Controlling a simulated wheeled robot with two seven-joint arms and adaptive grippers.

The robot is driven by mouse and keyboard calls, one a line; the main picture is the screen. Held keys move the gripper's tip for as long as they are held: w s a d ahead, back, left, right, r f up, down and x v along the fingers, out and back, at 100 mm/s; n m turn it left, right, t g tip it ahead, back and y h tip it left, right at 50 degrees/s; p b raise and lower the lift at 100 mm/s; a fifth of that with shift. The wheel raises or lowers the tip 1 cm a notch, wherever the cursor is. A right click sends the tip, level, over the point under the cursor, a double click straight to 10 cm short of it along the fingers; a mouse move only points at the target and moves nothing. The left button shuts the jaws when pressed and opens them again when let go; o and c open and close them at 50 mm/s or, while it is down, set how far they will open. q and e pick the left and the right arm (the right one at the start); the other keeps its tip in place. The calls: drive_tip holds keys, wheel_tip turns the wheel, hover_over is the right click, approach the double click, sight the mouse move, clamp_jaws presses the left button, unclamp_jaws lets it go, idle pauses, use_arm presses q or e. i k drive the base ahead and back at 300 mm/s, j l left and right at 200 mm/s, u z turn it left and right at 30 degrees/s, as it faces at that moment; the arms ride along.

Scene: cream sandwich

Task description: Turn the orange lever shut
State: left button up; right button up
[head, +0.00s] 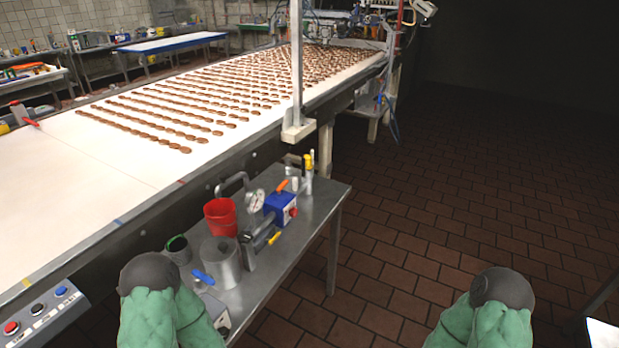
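A small orange lever (282,185) shows on the metal side table, at the top of the cluster around a blue box (281,206) with a red knob on its side. The lever lies at a slant. It is too small to tell whether it stands open or shut. Two green arm parts of mine with dark rounded ends come in at the bottom left and bottom right, both short of the lever. No gripper fingers show in the head view.
The metal side table (318,215) also holds a red bucket (220,217), a steel pot (219,264), a round gauge (255,200) and a blue-handled part (203,278). A long conveyor (60,205) with rows of brown biscuits runs behind. Tiled floor (460,200) is clear at right.

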sight(282, 184)
drive_tip(key=i+l+z, duration=0.25)
drive_tip(key=i+l, duration=0.25)
drive_tip(key=i+l+z, duration=0.3)
drive_tip(key=i+l, duration=0.25)
drive_tip(key=i+l+z, duration=0.25)
drive_tip(key=i, duration=0.4)
drive_tip(key=i+l+u, duration=0.1)
drive_tip(key=i, duration=0.45)
drive_tip(key=i+l+u, duration=0.1)
drive_tip(key=i, duration=0.45)
drive_tip(key=i+l+u, duration=0.1)
drive_tip(key=i, duration=0.4)
drive_tip(key=i+u, duration=0.25)
drive_tip(key=u, duration=0.25)
drive_tip(key=i+l+u, duration=0.1)
drive_tip(key=u, duration=0.4)
drive_tip(key=i+l+u, duration=0.25)
drive_tip(key=u, duration=0.25)
drive_tip(key=i+l+u, duration=0.2)
drive_tip(key=u, duration=0.3)
drive_tip(key=i+l+u, duration=0.1)
drive_tip(key=u, duration=0.35)
drive_tip(key=i+l+u, duration=0.1)
drive_tip(key=u, duration=0.3)
drive_tip(key=i+l+u, duration=0.1)
drive_tip(key=u, duration=0.35)
drive_tip(key=l+u, duration=0.5)
drive_tip(key=u, duration=0.35)
drive_tip(key=i+l, duration=0.05)
